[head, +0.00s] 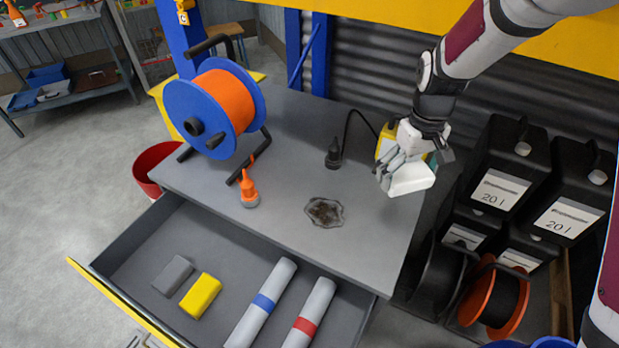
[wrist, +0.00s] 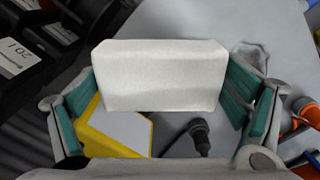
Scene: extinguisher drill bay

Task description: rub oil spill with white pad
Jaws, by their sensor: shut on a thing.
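The white pad (head: 411,179) is a pale block held in my gripper (head: 397,169). In the wrist view the white pad (wrist: 160,75) spans the space between the teal finger pads of my gripper (wrist: 160,90), which is shut on it. The oil spill (head: 324,212) is a dark, irregular patch near the front of the grey bench top (head: 285,190). The pad is to the right of the spill and apart from it, near the bench's right edge. In the wrist view a small part of the spill (wrist: 251,56) shows beyond the pad.
A blue and orange reel (head: 222,108), an orange bottle (head: 249,188), a black nozzle tool (head: 333,154) and a yellow box (head: 387,139) stand on the bench. An open drawer (head: 140,245) below holds grey and yellow blocks and two rolls. Black canisters (head: 505,170) stand at right.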

